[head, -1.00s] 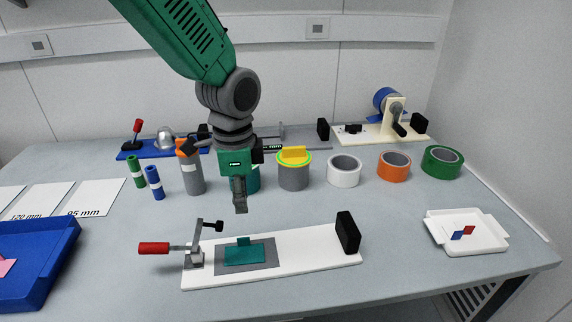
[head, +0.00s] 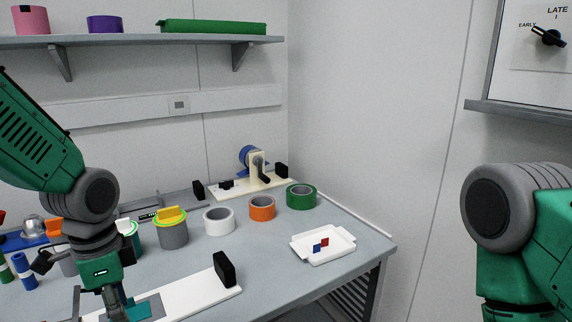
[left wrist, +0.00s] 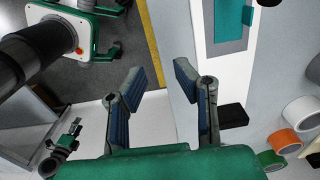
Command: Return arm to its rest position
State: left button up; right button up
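My left arm comes in from the left in the head view. Its gripper (head: 115,306) points down over the white fixture board (head: 205,294), near the teal plate (head: 148,307). In the left wrist view the two fingers of my left gripper (left wrist: 162,98) stand wide apart with nothing between them. The white board (left wrist: 226,67) and teal plate (left wrist: 229,18) lie beyond the right finger in that view. My right arm shows at the right edge of the head view as a grey joint and green link; I cannot make out its gripper.
White (head: 219,221), orange (head: 262,208) and green (head: 301,197) tape rolls stand along the back. A white tray (head: 342,239) with red and blue pieces sits near the table's right edge. A shelf (head: 150,40) and a wall panel with a dial (head: 548,38) are above.

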pick_arm(q)
jog(key=s+d+f+n, duration=0.1)
jog(key=s+f+n, duration=0.3)
jog(key=f, duration=0.5)
jog(key=s+d+f+n, duration=0.1)
jog(key=s+f, duration=0.5)
jog(key=f, duration=0.4)
jog(key=s+a+f+n, duration=0.2)
jog(key=s+f+n, duration=0.4)
jog(key=s, duration=0.7)
notch_tip(320, 180, down, 2)
jog(key=shift+s+a+f+t, duration=0.15)
jog(key=shift+s+t, duration=0.1)
jog(key=shift+t, duration=0.05)
